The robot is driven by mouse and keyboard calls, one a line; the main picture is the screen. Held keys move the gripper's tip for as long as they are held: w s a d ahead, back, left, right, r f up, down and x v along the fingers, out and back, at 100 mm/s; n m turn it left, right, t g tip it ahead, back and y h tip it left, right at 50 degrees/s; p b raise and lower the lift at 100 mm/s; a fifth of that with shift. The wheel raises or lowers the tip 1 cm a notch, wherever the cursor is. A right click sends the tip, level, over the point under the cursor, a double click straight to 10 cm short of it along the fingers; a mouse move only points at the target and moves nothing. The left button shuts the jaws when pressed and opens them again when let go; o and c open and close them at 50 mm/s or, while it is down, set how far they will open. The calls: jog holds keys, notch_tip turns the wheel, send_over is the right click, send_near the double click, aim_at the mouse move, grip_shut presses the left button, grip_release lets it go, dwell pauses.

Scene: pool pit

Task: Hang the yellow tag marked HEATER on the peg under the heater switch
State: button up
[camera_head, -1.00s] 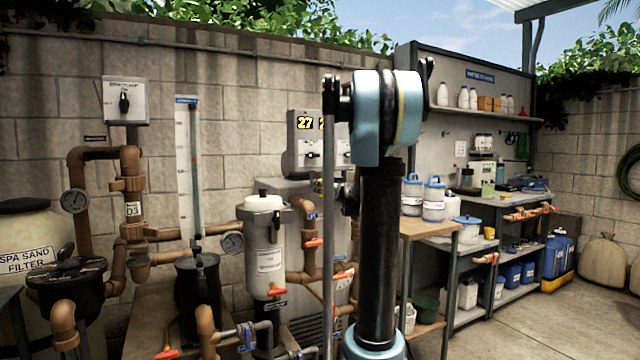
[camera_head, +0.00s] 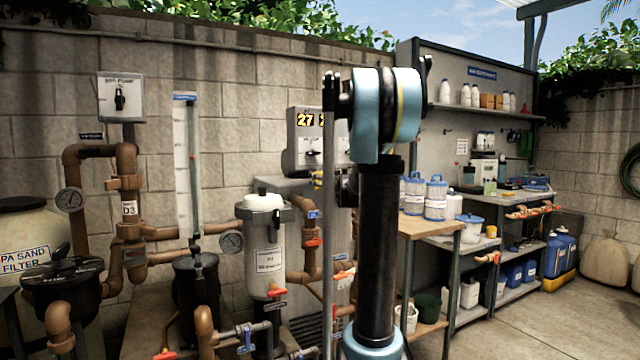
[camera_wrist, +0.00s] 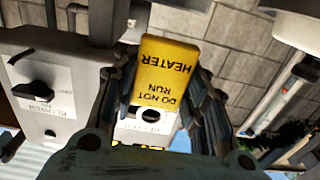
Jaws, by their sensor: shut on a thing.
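The yellow tag (camera_wrist: 168,62) is held between the dark fingers of my gripper (camera_wrist: 165,88) in the wrist view. Its black print, HEATER and DO NOT RUN, appears upside down. Behind and below the tag is a white switch plate (camera_wrist: 148,131) with a dark round knob, its print inverted and partly covered by the tag and fingers; it seems to read HEATER. I cannot make out the peg. In the head view my arm hides most of the gripper; a small yellow patch (camera_head: 318,178) shows beside it, in front of the grey control box (camera_head: 304,140).
In the wrist view a switch box marked BLOWER (camera_wrist: 40,95) stands close on the left. The head view shows a white filter canister (camera_head: 264,245) and brown pipes left of my arm, and a wooden bench (camera_head: 430,226) on the right.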

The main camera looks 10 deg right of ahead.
jog(key=shift+f+x, duration=0.2)
jog(key=shift+x, duration=2.65)
jog(key=shift+w+a+f, duration=0.15)
jog(key=shift+w+f, duration=0.3)
jog(key=shift+w, duration=0.05)
jog(key=o, duration=1.1)
jog(key=shift+c, duration=0.2)
